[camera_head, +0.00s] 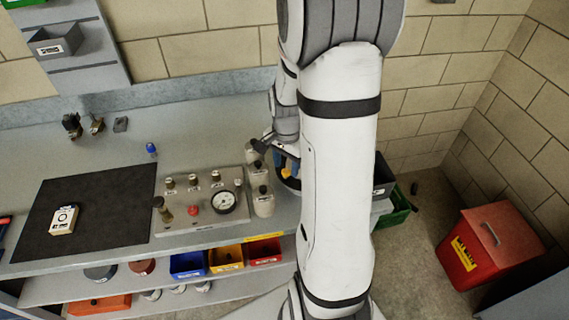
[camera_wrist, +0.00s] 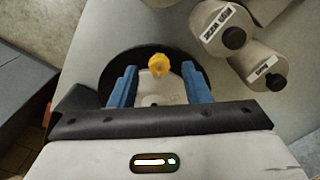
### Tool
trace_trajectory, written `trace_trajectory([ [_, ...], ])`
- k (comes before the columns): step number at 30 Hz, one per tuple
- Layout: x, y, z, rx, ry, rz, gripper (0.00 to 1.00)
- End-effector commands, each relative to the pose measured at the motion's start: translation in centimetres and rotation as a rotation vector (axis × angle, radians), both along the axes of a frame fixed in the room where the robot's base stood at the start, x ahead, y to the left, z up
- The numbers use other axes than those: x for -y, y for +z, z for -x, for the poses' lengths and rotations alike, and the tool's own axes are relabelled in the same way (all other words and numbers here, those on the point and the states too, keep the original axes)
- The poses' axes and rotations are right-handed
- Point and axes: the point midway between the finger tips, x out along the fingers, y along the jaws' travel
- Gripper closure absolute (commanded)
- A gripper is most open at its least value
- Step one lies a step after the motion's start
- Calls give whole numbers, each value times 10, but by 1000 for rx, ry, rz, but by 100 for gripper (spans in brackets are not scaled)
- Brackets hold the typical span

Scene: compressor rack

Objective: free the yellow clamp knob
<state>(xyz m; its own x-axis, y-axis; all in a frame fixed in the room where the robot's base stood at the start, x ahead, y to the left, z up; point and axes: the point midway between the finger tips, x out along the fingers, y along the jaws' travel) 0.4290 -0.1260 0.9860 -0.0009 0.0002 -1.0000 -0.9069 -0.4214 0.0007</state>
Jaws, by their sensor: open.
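The yellow clamp knob (camera_wrist: 159,65) shows in the wrist view, small and lobed, above a pale grey round face inside a dark ring (camera_wrist: 112,68). My gripper (camera_wrist: 159,69) is open, with one blue finger on each side of the knob and a visible gap on both sides. The knob appears level with the fingertips in the picture; I cannot tell the depth between them. In the head view my gripper (camera_head: 286,163) is at the right end of the bench, partly hidden by my arm. I cannot make out the knob clearly there.
Pale labelled bottles with black caps (camera_wrist: 234,38) stand close to the right of my gripper. A gauge panel (camera_head: 205,205) and a black mat (camera_head: 95,205) lie further left on the bench. A red bin (camera_head: 490,250) and a green crate (camera_head: 398,212) are on the right.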

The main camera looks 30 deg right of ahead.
Motion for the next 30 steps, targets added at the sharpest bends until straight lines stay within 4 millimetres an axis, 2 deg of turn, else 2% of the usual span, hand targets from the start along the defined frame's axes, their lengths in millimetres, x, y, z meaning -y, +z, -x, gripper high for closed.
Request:
trace_trajectory([
  [3,0,-7,0,-1,1,0,57],
  [11,-1,-9,0,1,2,0,57],
  [27,-1,-9,0,1,3,0,99],
  [30,-4,-9,-1,1,5,0,100],
])
